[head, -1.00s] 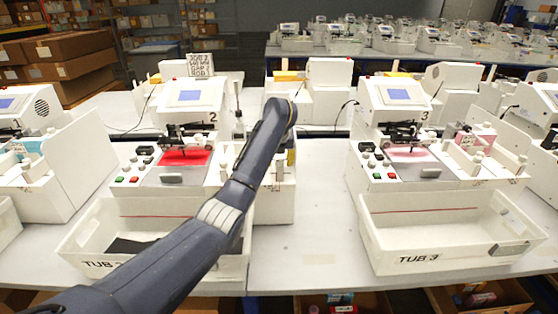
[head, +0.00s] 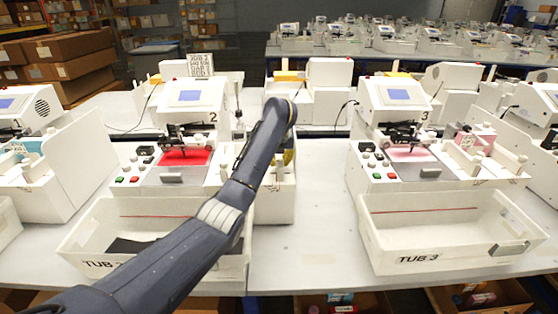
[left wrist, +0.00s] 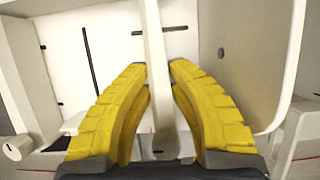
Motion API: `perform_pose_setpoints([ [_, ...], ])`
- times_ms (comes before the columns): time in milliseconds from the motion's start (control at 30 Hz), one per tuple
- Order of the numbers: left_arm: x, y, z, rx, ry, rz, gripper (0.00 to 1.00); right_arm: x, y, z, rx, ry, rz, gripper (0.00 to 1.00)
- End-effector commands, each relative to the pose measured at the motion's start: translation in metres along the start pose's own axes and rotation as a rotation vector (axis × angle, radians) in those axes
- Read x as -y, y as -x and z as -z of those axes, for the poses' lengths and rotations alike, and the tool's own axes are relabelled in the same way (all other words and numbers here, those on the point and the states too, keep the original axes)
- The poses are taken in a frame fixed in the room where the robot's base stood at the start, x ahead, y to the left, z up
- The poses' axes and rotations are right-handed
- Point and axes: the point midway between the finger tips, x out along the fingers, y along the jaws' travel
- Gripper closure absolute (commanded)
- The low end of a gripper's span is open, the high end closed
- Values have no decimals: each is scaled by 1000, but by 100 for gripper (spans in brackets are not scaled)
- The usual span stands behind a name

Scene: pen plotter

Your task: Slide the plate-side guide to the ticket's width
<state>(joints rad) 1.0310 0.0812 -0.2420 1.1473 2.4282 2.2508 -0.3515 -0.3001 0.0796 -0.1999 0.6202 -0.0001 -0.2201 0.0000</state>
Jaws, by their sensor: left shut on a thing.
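In the left wrist view my left gripper (left wrist: 160,70) has its two yellow fingers closed on either side of an upright white bar, which I take for the guide (left wrist: 155,40). The bar runs over a white bed (left wrist: 65,50) with dark slots. Its lower end, between the fingers, is partly hidden. In the head view my left arm reaches to the right side of plotter 2 (head: 192,95). Only a bit of yellow finger (head: 289,157) shows there, and the arm hides the guide. I cannot make out a ticket in the bed. My right gripper is not in view.
A white wall (left wrist: 262,50) stands close right of the fingers. A red plate (head: 186,157) lies under plotter 2's pen. A white tub (head: 85,238) stands in front of it, under my arm. Plotter 3 (head: 395,95) and its tub (head: 395,240) stand to the right.

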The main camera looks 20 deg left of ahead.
Motion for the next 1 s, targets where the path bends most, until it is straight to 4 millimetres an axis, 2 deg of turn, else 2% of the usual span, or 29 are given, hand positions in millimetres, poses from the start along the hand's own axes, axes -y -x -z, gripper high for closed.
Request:
perform_pose_setpoints([
  [300,-12,-1,0,-1,-1,-1,100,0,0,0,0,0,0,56],
  [567,-13,-1,0,-1,-2,-2,100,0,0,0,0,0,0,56],
  [600,-13,-1,0,-1,-2,-2,76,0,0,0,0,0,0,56],
  [767,-13,-1,0,-1,-2,-1,57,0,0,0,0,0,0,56],
  [1000,-13,0,0,-1,-1,-1,55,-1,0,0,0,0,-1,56],
])
